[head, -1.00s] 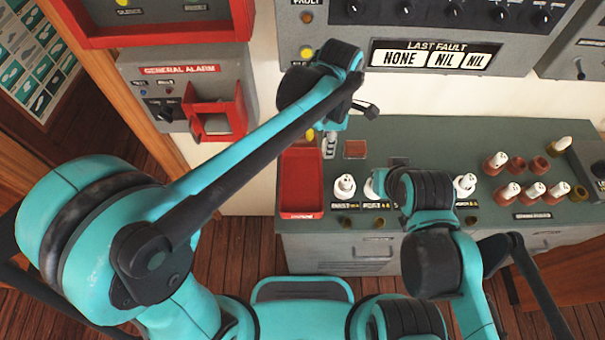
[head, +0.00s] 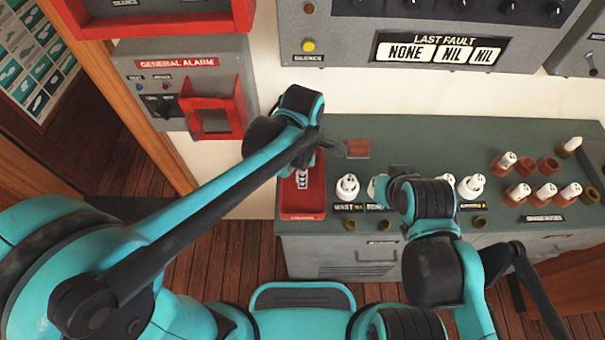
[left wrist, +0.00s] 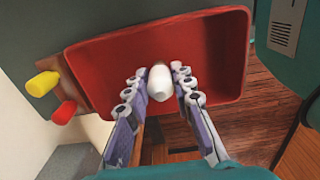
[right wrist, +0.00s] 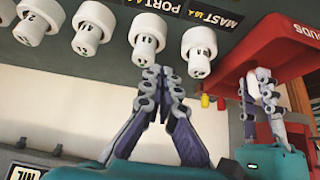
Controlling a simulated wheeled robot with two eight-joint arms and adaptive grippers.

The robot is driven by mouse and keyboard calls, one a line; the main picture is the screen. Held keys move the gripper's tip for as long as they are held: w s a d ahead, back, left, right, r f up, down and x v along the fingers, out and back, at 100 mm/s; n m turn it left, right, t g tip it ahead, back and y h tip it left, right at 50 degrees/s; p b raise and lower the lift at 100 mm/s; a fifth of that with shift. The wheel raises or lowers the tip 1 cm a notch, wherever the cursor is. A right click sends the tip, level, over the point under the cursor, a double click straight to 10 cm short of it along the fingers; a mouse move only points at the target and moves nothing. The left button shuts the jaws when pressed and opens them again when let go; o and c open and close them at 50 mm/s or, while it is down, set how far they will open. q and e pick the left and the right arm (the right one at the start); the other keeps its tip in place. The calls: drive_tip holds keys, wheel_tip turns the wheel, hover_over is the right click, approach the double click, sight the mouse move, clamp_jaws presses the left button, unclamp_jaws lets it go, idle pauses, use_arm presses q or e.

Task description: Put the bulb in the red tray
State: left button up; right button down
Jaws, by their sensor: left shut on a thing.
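The white bulb (left wrist: 160,84) is between the fingers of my left gripper (left wrist: 159,72), which is shut on it. In the left wrist view the bulb is in front of the floor of the red tray (left wrist: 222,62); its exact height above the floor is hard to tell. In the head view the red tray (head: 301,208) lies at the left end of the green console, with my left gripper (head: 303,176) over its far half. My right gripper (right wrist: 163,72) is shut and empty, close to a row of white lamp holders (right wrist: 148,35).
White lamp holders (head: 347,187) stand right of the tray. Several brown sockets with white-topped parts (head: 518,194) are farther right. A small brown block (head: 358,148) lies behind the holders. A yellow knob (left wrist: 43,84) and a red knob (left wrist: 64,112) are beside the tray.

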use_arm(q)
drive_tip(key=shift+f, duration=0.2)
drive_tip(key=o, duration=0.9)
drive_tip(key=shift+c, duration=0.2)
drive_tip(key=shift+r, duration=0.1)
drive_tip(key=shift+r, duration=0.1)
drive_tip(key=shift+r, duration=0.35)
wheel_tip(320, 180, up, 11)
drive_tip(key=p, duration=0.4)
drive_tip(key=s+a+f+m+t, duration=0.1)
drive_tip(key=s+a+m+t, duration=0.1)
drive_tip(key=a+m, duration=0.7)
drive_tip(key=s+a+f+m+t, duration=0.1)
drive_tip(key=s+a+m+t, duration=0.2)
drive_tip(key=a+m+t, duration=0.2)
drive_tip(key=a+m, duration=0.3)
drive_tip(key=m, duration=0.1)
drive_tip(key=shift+a+f, duration=0.25)
drive_tip(key=shift+a, duration=0.15)
